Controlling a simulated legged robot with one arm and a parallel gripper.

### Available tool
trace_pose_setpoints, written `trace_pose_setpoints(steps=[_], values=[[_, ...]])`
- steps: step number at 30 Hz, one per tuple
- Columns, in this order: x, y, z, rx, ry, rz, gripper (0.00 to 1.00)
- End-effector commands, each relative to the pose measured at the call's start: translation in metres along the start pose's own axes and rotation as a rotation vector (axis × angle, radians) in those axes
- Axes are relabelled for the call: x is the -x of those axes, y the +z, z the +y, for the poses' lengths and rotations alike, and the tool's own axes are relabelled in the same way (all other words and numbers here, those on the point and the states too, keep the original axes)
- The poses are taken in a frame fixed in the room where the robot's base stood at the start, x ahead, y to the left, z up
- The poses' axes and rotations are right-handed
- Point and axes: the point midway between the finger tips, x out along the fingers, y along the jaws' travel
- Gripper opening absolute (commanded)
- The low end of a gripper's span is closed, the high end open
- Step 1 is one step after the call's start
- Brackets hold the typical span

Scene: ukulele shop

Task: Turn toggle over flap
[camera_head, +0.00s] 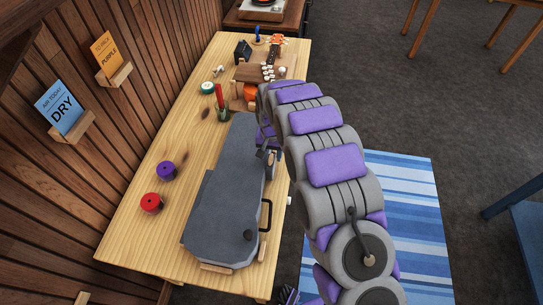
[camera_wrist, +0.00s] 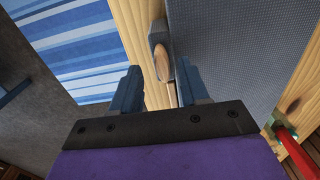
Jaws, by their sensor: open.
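A grey instrument case (camera_head: 225,195) lies closed on the wooden table. In the wrist view its grey top (camera_wrist: 240,45) fills the upper right. A dark flap (camera_wrist: 157,38) hangs at the case's edge, with a brown wooden oval toggle (camera_wrist: 163,65) on it. My gripper (camera_wrist: 159,72) is open, its two blue-grey fingers on either side of the toggle in the picture. I cannot tell whether either finger touches it. In the head view my gripper (camera_head: 267,140) is at the case's right edge, partly hidden by my arm.
The wooden table (camera_head: 150,235) holds a red spool (camera_head: 151,203), a purple spool (camera_head: 166,170) and a cup with a red stick (camera_head: 221,105). A black handle (camera_head: 268,214) sticks out from the case's right side. A blue striped rug (camera_head: 405,215) lies right of the table.

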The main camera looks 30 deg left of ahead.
Motion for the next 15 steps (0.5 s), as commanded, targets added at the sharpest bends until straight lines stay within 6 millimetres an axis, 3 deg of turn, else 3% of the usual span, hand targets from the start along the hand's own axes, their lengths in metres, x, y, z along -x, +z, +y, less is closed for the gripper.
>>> trace_pose_setpoints(steps=[5,15], values=[[-0.0125,-0.0003,-0.0010,0.000,0.000,0.002,0.45],[-0.0122,0.0001,0.0026,0.000,-0.005,0.005,0.42]])
